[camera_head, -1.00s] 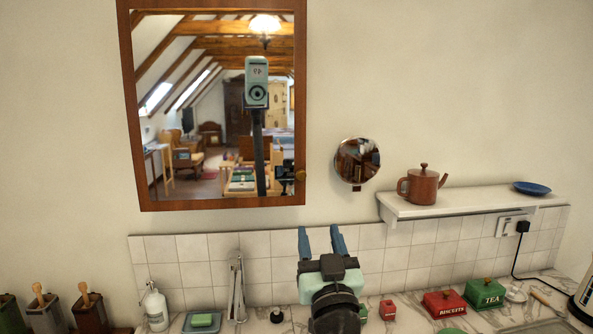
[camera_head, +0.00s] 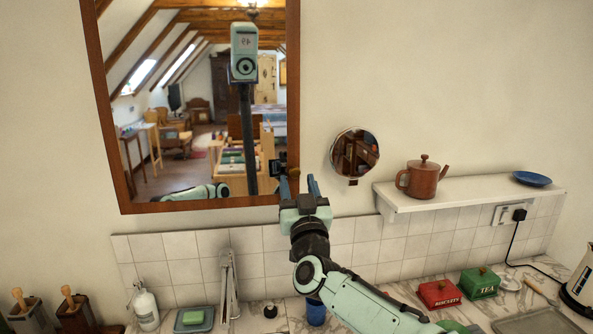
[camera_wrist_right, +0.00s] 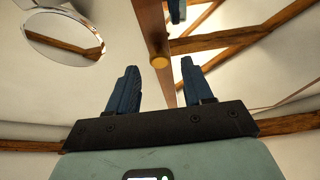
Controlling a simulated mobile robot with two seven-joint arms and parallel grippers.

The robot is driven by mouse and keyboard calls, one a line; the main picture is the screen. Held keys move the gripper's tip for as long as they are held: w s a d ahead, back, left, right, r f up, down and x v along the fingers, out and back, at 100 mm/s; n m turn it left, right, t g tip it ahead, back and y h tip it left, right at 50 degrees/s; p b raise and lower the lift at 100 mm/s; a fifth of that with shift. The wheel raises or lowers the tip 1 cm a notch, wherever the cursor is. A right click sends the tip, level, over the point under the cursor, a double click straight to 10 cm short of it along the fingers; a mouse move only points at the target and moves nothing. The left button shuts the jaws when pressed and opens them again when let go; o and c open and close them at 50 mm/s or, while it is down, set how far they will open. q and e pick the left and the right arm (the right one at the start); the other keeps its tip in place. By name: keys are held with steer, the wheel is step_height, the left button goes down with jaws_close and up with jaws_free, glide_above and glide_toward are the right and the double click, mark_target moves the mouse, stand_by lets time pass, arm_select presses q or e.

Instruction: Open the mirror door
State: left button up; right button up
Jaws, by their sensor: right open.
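The mirror door (camera_head: 293,90) is a wood-framed mirror on the wall, upper left in the head view. Its small round brass knob (camera_head: 293,172) is on the lower right of the frame. My right gripper (camera_head: 298,183) is open, just below and in front of the knob, with its blue fingers pointing up. In the right wrist view, the knob (camera_wrist_right: 159,62) appears between the tips of the open gripper (camera_wrist_right: 158,68); I cannot tell whether they touch it. The door looks closed. My left gripper is not in view.
A round mirror (camera_head: 355,152) hangs close to the right of the gripper. A white shelf (camera_head: 470,196) holds a brown teapot (camera_head: 422,178) and a blue plate (camera_head: 532,179). Below, the marble counter holds a soap dish, red and green tins, and a blue cup (camera_head: 316,313).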

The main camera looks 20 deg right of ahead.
steer(key=shift+p+x, duration=0.35)
steer(key=shift+x, duration=0.85)
jaws_close()
steer(key=shift+s, duration=0.1)
